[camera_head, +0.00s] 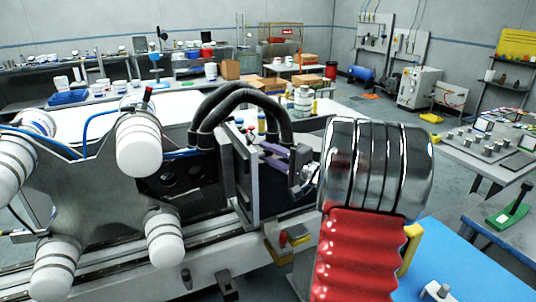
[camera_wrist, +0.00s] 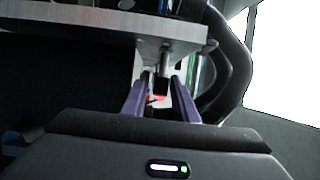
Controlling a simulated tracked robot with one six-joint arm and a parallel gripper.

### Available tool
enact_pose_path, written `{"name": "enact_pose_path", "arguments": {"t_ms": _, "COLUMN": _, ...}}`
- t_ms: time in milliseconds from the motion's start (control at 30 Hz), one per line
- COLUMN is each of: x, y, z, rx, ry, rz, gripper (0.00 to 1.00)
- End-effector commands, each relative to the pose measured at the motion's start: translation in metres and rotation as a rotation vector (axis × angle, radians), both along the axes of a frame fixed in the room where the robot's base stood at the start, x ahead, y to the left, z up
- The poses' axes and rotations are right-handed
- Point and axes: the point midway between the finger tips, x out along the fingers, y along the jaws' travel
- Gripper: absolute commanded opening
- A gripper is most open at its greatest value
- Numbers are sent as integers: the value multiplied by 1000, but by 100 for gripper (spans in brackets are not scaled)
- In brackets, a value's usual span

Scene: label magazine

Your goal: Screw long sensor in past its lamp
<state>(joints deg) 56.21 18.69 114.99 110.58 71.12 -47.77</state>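My gripper (camera_wrist: 161,78) has two purple fingers. They stand apart on either side of a sensor. The sensor (camera_wrist: 165,62) is a slim metal rod below a grey plate (camera_wrist: 120,22) in the wrist view, with a black end between the fingers. A red glow (camera_wrist: 155,98) shows between the fingers beside the black end. Narrow gaps seem to show beside the black end, and I see no clear contact. In the head view my gripper's purple fingers (camera_head: 274,156) reach left toward an upright metal plate (camera_head: 240,165); the sensor is not clear there.
Thick black hoses (camera_head: 240,95) arch over the plate and run close to the fingers, also in the wrist view (camera_wrist: 238,65). A machine with white rollers (camera_head: 138,145) stands on the left. A blue surface (camera_head: 465,265) lies at lower right. A bench (camera_head: 480,150) with metal parts stands at right.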

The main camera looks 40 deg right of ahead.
Motion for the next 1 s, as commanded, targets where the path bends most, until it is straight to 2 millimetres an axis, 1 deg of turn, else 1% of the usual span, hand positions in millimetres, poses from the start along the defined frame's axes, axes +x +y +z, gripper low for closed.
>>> {"name": "enact_pose_path", "arguments": {"t_ms": 33, "x": 0, "y": 0, "z": 0, "rx": 0, "ry": 0, "rz": 0, "gripper": 22}}
{"name": "enact_pose_path", "arguments": {"t_ms": 300, "x": 0, "y": 0, "z": -1, "rx": 1, "ry": 1, "rz": 1, "gripper": 3}}
{"name": "enact_pose_path", "arguments": {"t_ms": 367, "x": 0, "y": 0, "z": -1, "rx": 1, "ry": 1, "rz": 1, "gripper": 0}}
{"name": "enact_pose_path", "arguments": {"t_ms": 467, "x": 0, "y": 3, "z": -1, "rx": 1, "ry": 2, "rz": 0, "gripper": 0}}
{"name": "enact_pose_path", "arguments": {"t_ms": 733, "x": 0, "y": 2, "z": -2, "rx": 6, "ry": 22, "rz": 3, "gripper": 0}}
{"name": "enact_pose_path", "arguments": {"t_ms": 1000, "x": 0, "y": 1, "z": -1, "rx": 27, "ry": 103, "rz": 2, "gripper": 0}}
